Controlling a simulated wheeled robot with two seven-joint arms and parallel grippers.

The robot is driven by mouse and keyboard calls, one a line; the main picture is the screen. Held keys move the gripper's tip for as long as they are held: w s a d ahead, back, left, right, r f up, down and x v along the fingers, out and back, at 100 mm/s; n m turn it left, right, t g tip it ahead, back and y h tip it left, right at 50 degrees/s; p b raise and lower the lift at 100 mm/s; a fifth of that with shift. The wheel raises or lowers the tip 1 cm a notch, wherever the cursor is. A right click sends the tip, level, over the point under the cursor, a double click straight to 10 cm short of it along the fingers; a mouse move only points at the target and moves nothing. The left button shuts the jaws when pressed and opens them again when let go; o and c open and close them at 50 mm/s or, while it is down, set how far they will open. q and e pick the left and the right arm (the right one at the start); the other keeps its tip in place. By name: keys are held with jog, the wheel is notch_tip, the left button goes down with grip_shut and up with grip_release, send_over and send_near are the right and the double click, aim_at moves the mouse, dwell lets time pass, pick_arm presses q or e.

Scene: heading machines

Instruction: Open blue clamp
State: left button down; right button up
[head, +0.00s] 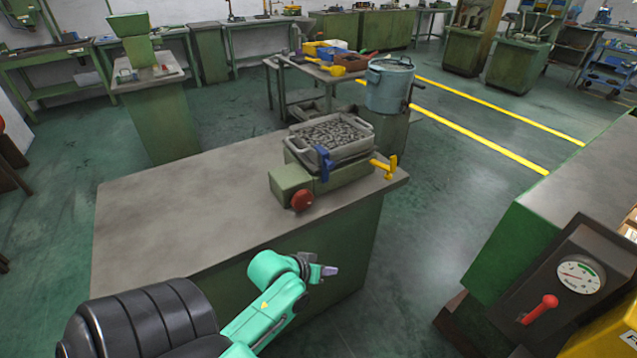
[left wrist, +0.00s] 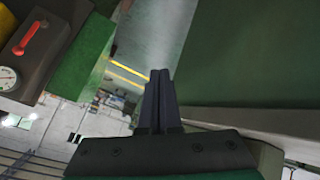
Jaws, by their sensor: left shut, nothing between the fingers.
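The blue clamp (head: 324,163) sits upright on the near side of a green machine (head: 340,180), against the rim of a grey tray (head: 358,153) full of small metal parts. My left gripper (head: 330,271) is in front of the bench's front side, below and apart from the clamp. In the left wrist view its two dark fingers (left wrist: 159,85) are together with nothing between them. The blue clamp does not show in the left wrist view. My right gripper is not in view.
A yellow clamp (head: 388,168) sticks out at the machine's right, and a red knob (head: 302,200) is at its front. The bench top (head: 190,205) is bare on the left. A panel with a gauge (head: 579,276) and red lever (head: 541,309) stands at the right.

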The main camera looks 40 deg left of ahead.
pick_arm(q)
jog(key=w+a+r+n+t+y, duration=0.1)
jog(key=a+r+n+t+y, duration=0.1)
jog(key=a+r+n+t, duration=0.2)
jog(key=w+a+r+n+t+y, duration=0.2)
jog(key=a+r+n+t, duration=0.3)
jog(key=a+r+n, duration=0.5)
jog(key=a+r+y, duration=0.1)
jog(key=a, duration=0.3)
jog(key=shift+w+a+t, duration=0.25)
jog(key=shift+t, duration=0.05)
jog(key=shift+y, duration=0.3)
jog(key=p, duration=0.3)
send_near(324, 161)
jog(key=w+a+r, duration=0.1)
jog(key=w+a, duration=0.3)
jog(key=a, duration=0.1)
jog(key=w+d, duration=0.1)
jog(key=w+d+p, duration=0.1)
jog(key=d, duration=0.1)
jog(key=shift+f+p, duration=0.15)
jog(key=shift+p, duration=0.15)
jog(key=shift+d+f, duration=0.1)
jog(key=shift+d, duration=0.25)
